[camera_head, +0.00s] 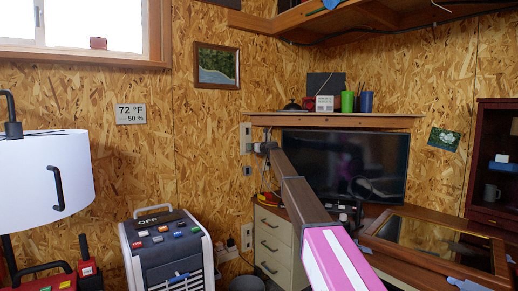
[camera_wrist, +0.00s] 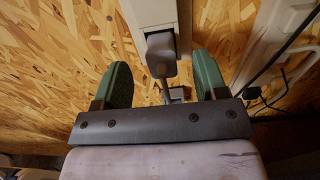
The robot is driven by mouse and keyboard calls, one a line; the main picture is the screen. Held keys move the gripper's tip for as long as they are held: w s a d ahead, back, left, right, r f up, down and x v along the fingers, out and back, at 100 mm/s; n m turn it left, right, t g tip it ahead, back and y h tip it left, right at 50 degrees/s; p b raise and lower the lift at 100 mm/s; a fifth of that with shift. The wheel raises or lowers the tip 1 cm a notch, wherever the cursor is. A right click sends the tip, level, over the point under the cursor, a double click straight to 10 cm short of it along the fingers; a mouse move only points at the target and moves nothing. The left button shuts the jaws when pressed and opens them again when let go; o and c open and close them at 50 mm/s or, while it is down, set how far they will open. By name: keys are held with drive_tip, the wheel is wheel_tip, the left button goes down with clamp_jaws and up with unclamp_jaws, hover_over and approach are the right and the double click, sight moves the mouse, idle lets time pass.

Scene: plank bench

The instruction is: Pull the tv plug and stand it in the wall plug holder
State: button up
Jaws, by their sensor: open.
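My gripper (camera_wrist: 162,66) is open in the wrist view, with one green finger on each side of a grey plug (camera_wrist: 160,50). The plug sits in a pale wall socket box (camera_wrist: 152,10), and its cord runs down between the fingers. I see no clear finger contact with it. In the head view the socket box (camera_head: 246,138) is on the wall left of the TV (camera_head: 345,165), and the end of my arm is beside it. A small dark wall piece (camera_head: 247,171) below may be the plug holder; I cannot tell. A small grey box (camera_wrist: 178,93) shows below the plug.
A shelf (camera_head: 335,121) with cups and a radio is just above the arm. A drawer unit (camera_head: 273,245) stands below. A lower wall outlet (camera_head: 246,236) has something plugged in. Dark cables (camera_wrist: 262,98) hang right in the wrist view. A grey heater-like unit (camera_head: 168,250) stands left.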

drive_tip(key=shift+x, duration=1.9)
drive_tip(key=shift+c, duration=0.3)
drive_tip(key=c, duration=1)
drive_tip(key=shift+v, duration=2.4)
drive_tip(key=shift+v, duration=2.4)
wheel_tip(320, 180, down, 16)
drive_tip(key=shift+w+a+f, duration=0.1)
